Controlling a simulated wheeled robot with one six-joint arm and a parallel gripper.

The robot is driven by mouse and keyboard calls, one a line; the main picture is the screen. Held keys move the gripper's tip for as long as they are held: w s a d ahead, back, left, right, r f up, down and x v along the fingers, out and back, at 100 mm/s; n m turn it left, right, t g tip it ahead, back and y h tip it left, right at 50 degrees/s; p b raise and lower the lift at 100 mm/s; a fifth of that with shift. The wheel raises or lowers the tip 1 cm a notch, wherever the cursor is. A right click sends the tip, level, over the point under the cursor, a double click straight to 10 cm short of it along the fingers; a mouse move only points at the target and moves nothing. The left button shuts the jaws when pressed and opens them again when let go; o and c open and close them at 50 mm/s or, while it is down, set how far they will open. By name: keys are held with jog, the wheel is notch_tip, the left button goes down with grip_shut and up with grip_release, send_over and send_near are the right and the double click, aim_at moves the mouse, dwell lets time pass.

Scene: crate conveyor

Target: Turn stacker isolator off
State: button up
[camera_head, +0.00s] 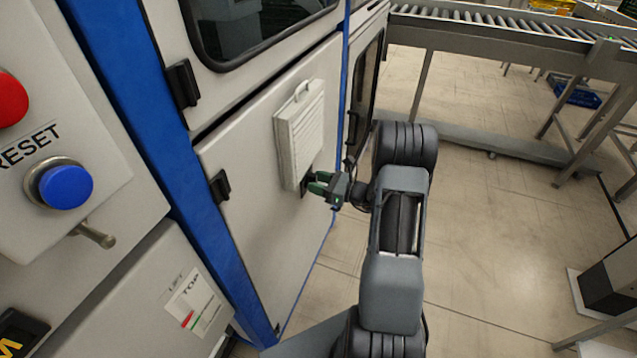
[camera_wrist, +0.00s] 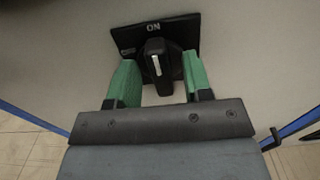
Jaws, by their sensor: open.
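The isolator is a black rotary knob (camera_wrist: 156,62) on a dark square plate (camera_wrist: 180,29), mounted on a light cabinet panel. The plate reads ON at the top, and a fainter label sits at its left. The white mark on the knob points up, near ON. My gripper (camera_wrist: 160,80) is open in the wrist view, with one green finger on each side of the knob. I cannot tell whether the fingers touch it. In the head view my gripper (camera_head: 318,184) is at the panel, just below a white louvred box, and mostly hides the isolator.
The white louvred box (camera_head: 300,130) juts from the cabinet door (camera_head: 250,190) just above my gripper. At left are a red button (camera_head: 10,99), a blue reset button (camera_head: 66,186) and a small lever (camera_head: 95,236). A roller conveyor (camera_head: 500,28) stands behind.

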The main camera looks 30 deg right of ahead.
jog(key=shift+c, duration=0.3)
grip_shut()
jog(key=shift+f, duration=0.1)
jog(key=n+b, duration=0.6)
jog(key=b, duration=0.1)
jog(key=n+b, duration=0.5)
jog(key=b, duration=0.2)
jog(key=n+b, duration=0.6)
jog(key=b, duration=0.2)
jog(key=shift+s+a+f+n, duration=0.25)
jog(key=shift+f+n, duration=0.05)
jog(key=shift+f, duration=0.1)
jog(key=shift+r, duration=0.1)
